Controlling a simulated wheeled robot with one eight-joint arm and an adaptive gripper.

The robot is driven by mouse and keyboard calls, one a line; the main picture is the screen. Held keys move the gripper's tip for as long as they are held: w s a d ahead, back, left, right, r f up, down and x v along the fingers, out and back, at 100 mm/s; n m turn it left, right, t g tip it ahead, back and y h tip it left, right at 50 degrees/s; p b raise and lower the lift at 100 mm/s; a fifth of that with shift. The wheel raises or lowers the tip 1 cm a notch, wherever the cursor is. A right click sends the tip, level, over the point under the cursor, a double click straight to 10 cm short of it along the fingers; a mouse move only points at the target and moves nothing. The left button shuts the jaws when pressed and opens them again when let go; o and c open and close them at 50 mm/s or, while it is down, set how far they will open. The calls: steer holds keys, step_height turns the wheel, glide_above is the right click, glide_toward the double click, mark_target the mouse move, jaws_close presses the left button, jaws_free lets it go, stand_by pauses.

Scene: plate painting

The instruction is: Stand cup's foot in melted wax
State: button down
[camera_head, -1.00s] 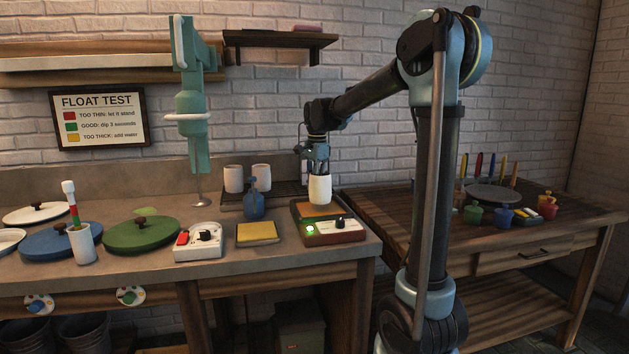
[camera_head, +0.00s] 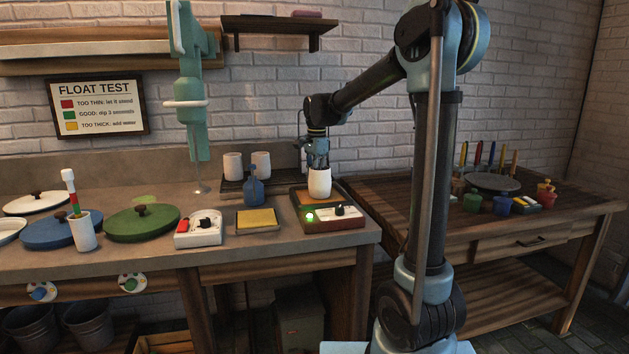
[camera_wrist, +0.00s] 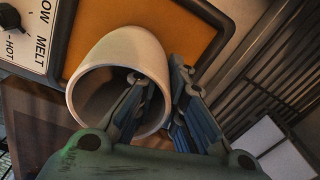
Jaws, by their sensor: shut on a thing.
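A white cup (camera_head: 320,183) stands upright, mouth up, at the wax melter (camera_head: 347,223). My gripper (camera_head: 318,164) is shut on the cup's wall from above. In the wrist view, one finger of the gripper (camera_wrist: 163,92) is inside the mouth of the cup (camera_wrist: 128,50) and the other is outside. The cup's foot is over the pan of orange wax (camera_head: 304,197), towards its right side. The foot is hidden in the wrist view, and I cannot tell whether it touches the wax. The melter's green light is lit. Its dial (camera_wrist: 14,18) is marked MELT and HOT.
Two white cups (camera_head: 233,166) stand on a dark rack behind a blue bottle (camera_head: 253,191). A yellow sponge-like pad (camera_head: 257,220) and a white switch box (camera_head: 199,229) lie left of the melter. A wooden side table (camera_head: 440,215) stands right.

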steer(key=shift+f, duration=0.3)
steer(key=shift+r, duration=0.15)
stand_by(1.3)
steer(key=shift+r, duration=2.4)
steer(key=shift+r, duration=2)
